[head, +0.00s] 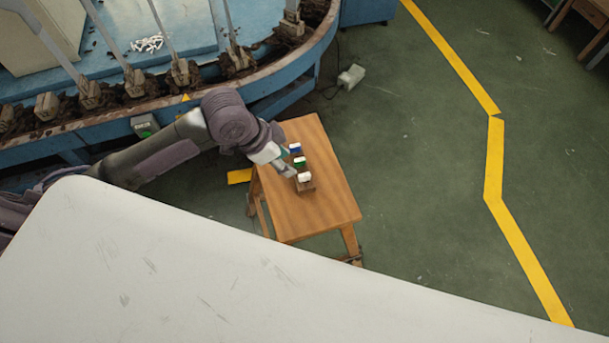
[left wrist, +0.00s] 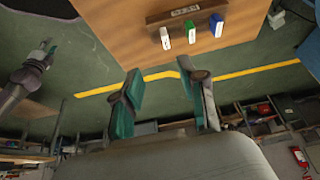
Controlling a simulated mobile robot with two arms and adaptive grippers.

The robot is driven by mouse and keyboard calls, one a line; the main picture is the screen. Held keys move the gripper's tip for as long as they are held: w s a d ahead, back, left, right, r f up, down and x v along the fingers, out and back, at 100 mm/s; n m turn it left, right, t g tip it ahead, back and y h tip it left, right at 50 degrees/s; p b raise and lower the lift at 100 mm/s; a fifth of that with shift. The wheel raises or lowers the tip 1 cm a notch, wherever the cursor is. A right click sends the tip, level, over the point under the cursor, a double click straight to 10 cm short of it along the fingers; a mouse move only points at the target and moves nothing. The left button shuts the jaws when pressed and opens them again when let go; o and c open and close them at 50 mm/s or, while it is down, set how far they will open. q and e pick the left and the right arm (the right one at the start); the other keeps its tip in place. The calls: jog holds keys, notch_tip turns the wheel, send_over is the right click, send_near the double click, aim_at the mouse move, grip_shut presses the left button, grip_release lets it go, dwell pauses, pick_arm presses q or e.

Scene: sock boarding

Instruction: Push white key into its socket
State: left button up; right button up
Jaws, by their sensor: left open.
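The white key (head: 304,177) stands at the near end of a short row on a small wooden table, and it also shows in the left wrist view (left wrist: 165,39). A brown holder block (left wrist: 160,19) with a label plate lies along the row; I cannot tell how deep the white key sits in it. My left gripper (left wrist: 160,72) is open and empty, its two teal-padded fingers apart. In the head view it is close to the left of the keys. What seems to be my right gripper (left wrist: 38,62) shows small at the left wrist view's edge; its jaws are unclear.
A green key (head: 299,162) and a blue key (head: 296,149) stand beside the white one. The wooden tabletop (head: 325,195) is otherwise bare. A blue-rimmed machine (head: 100,133) curves behind my left arm. The green floor to the right is open.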

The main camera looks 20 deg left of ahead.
pick_arm(q)
jog(key=a+r, duration=0.1)
jog(key=a, duration=0.1)
send_over(304, 175)
jog(key=s+a, duration=0.2)
jog(key=f, duration=0.7)
jog(key=shift+w+a+f, duration=0.15)
jog(key=shift+w, duration=0.1)
jog(key=shift+p+x, duration=0.4)
jog(key=shift+x, duration=2.25)
grip_shut()
